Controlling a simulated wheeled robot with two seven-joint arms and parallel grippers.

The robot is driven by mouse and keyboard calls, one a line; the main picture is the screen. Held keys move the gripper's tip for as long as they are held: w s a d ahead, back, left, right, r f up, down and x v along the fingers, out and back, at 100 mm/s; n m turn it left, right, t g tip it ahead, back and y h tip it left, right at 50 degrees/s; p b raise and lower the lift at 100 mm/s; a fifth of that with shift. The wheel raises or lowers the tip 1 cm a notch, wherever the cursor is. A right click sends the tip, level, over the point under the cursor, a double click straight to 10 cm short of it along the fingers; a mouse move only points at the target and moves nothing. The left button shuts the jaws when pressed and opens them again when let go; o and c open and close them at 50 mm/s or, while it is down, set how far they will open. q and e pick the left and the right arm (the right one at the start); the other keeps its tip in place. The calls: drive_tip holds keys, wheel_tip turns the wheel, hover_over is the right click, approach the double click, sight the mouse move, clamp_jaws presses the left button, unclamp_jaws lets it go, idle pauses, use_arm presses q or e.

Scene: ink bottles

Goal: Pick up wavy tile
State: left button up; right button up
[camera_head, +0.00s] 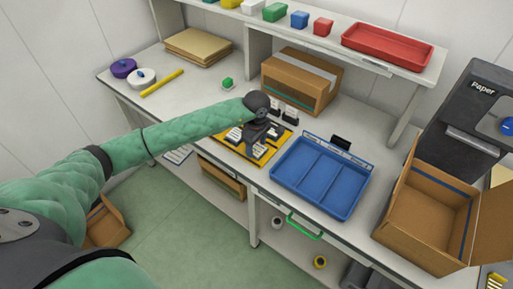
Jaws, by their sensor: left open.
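My left gripper (257,137) is over a yellow tray (229,142) on the workbench, pointing down, with its jaws open. Several small dark and white pieces lie on the yellow tray, partly hidden by the gripper. I cannot tell which of them is the wavy tile, or whether the gripper touches any piece. My right gripper is not in view.
A blue divided tray (320,178) stands right of the yellow tray. A closed cardboard box (295,85) and small dark holders (291,112) are behind. An open cardboard box (425,210) is at the right.

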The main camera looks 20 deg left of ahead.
use_arm(q)
drive_tip(key=shift+f, duration=0.35)
drive_tip(key=c, duration=0.7)
drive_tip(key=shift+r, duration=0.15)
